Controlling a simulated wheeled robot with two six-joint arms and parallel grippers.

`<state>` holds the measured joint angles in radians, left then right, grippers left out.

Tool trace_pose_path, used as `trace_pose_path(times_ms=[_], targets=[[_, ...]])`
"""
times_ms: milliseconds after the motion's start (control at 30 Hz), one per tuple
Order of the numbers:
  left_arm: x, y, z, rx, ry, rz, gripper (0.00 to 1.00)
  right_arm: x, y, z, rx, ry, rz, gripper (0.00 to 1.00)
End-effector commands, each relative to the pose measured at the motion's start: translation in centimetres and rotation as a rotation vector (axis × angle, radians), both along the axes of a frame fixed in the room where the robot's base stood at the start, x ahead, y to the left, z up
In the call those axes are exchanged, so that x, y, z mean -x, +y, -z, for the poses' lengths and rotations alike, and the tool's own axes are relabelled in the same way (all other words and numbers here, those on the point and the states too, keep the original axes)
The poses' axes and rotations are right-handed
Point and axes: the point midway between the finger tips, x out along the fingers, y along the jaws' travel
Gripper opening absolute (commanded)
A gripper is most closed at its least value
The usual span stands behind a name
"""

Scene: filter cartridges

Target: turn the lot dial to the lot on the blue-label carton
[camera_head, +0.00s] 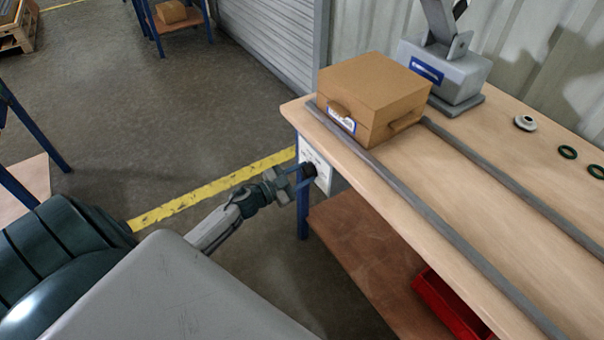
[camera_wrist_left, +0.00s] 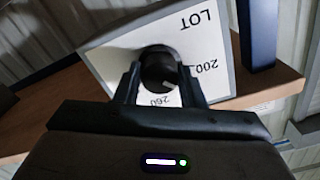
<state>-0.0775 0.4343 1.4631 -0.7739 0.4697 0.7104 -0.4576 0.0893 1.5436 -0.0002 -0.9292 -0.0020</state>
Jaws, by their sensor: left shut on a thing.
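The lot dial is a black round knob (camera_wrist_left: 157,62) on a white plate (camera_wrist_left: 108,55) fixed to the bench's end; the plate also shows in the head view (camera_head: 318,158). In the left wrist view the plate reads upside down, with LOT, 200 and 260. A small white mark shows at the knob's lower edge, near 260; its exact setting is unclear. My left gripper (camera_head: 304,173) is shut on the knob, one finger on each side (camera_wrist_left: 158,78). The brown carton (camera_head: 372,84) on the bench has a blue-edged white label (camera_head: 341,119), too small to read. My right gripper is out of view.
Two grey rails (camera_head: 430,215) run along the bench top (camera_head: 465,185). A grey machine (camera_head: 445,72) stands behind the carton. Green rings (camera_head: 567,152) and a white part (camera_head: 525,122) lie at right. A red bin (camera_head: 450,305) is on the lower shelf.

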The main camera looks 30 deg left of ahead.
Motion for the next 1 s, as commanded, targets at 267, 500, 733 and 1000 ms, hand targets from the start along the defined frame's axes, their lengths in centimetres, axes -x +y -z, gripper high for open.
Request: trace_pose_path(times_ms=[267,500,733,1000], targets=[[0.0,0.0,0.1,-0.242,-0.1,0.001,0.13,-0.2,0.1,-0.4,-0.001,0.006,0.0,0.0],[0.0,0.0,0.2,-0.453,-0.188,0.001,0.13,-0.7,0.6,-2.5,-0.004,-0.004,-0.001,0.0],[0.0,0.0,0.3,-0.654,-0.27,0.001,0.13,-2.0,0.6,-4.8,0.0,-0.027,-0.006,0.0],[0.1,0.0,0.2,-0.849,-0.351,0.002,0.13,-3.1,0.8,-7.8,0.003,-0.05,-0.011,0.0]])
